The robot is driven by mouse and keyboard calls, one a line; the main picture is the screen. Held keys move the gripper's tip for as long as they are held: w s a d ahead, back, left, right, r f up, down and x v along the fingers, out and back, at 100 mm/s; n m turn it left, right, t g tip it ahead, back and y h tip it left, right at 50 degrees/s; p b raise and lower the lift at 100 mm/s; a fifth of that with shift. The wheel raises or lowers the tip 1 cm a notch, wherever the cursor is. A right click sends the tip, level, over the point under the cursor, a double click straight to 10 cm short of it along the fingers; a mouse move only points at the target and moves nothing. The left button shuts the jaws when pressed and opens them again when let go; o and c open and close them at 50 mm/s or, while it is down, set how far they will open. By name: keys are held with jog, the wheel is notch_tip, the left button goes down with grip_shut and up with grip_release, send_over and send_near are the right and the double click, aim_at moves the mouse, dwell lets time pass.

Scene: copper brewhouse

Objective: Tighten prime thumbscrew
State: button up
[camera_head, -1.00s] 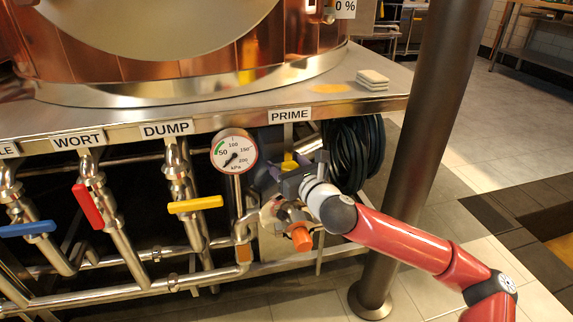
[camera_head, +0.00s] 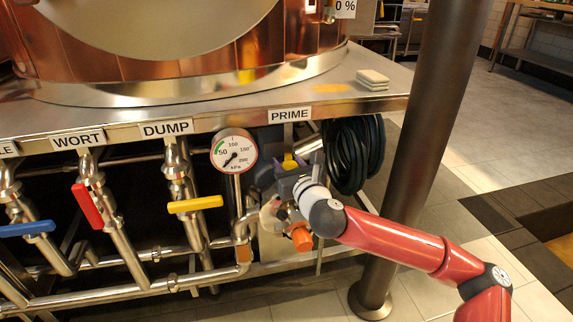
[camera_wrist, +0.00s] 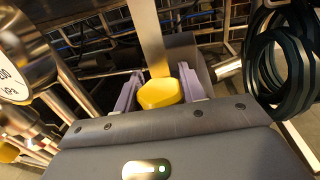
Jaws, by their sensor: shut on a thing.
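The prime thumbscrew is a yellow knob (camera_wrist: 160,93) under the PRIME label (camera_head: 289,115). In the wrist view it sits between the two pale purple fingers of my gripper (camera_wrist: 162,92), which is shut on it. In the head view only a small yellow part of the knob (camera_head: 290,163) shows; my gripper (camera_head: 286,172) and wrist cover the rest. A round gauge (camera_head: 234,151) marked kPa is left of the knob, its needle at the low end of the scale.
A black coiled hose (camera_head: 352,153) hangs right of my gripper. A thick post (camera_head: 424,115) stands close to my arm. Red (camera_head: 88,206), yellow (camera_head: 195,204) and blue (camera_head: 27,228) valve handles are on the left. An orange cap (camera_head: 301,239) is below my gripper.

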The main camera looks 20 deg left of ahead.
jog(key=m+t+h, duration=0.1)
jog(key=m+h, duration=0.1)
jog(key=m+t+h, duration=0.1)
jog(key=m+h, duration=0.1)
jog(key=h, duration=0.1)
jog(key=m+t+h, duration=0.2)
jog(key=h, duration=0.1)
jog(key=shift+w+d, duration=0.15)
jog(key=shift+d, duration=0.15)
jog(key=shift+d+m+h+b, duration=0.25)
jog(key=shift+m+h+b, duration=0.35)
jog(key=shift+m+h, duration=0.95)
jog(key=shift+d+m+h+b, duration=0.2)
jog(key=shift+m+h+b, duration=0.45)
jog(key=shift+h, duration=1.6)
jog(key=shift+m+h, duration=0.3)
jog(key=o, duration=1)
jog(key=shift+c, duration=0.2)
